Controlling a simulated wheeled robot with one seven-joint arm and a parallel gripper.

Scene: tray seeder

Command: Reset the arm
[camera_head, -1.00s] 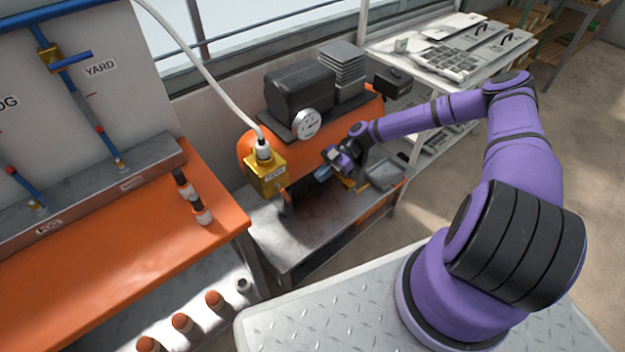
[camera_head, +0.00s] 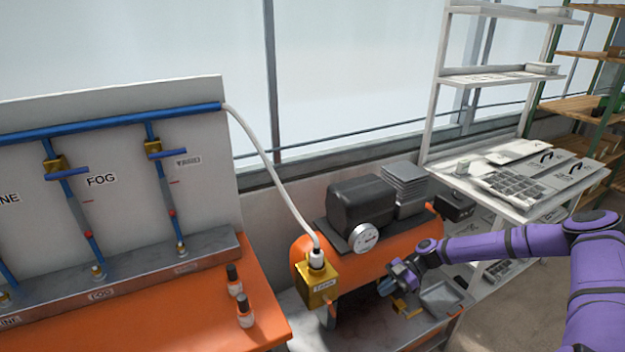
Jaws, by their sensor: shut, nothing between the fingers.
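My purple arm (camera_head: 510,243) comes in from the right edge and reaches left across the front of the orange compressor tank (camera_head: 305,243). My gripper (camera_head: 385,289) is at its far end, close in front of the tank and to the right of the brass valve block (camera_head: 318,290). The gripper is small here, and its fingers look shut with nothing held. I cannot tell whether it touches anything near it.
A round gauge (camera_head: 364,238) and a black motor housing (camera_head: 361,206) top the tank. A white hose (camera_head: 268,165) runs to the valve block. Two bottles (camera_head: 245,312) stand on the orange bench (camera_head: 200,310). A white shelf (camera_head: 530,200) holds seed trays at the right.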

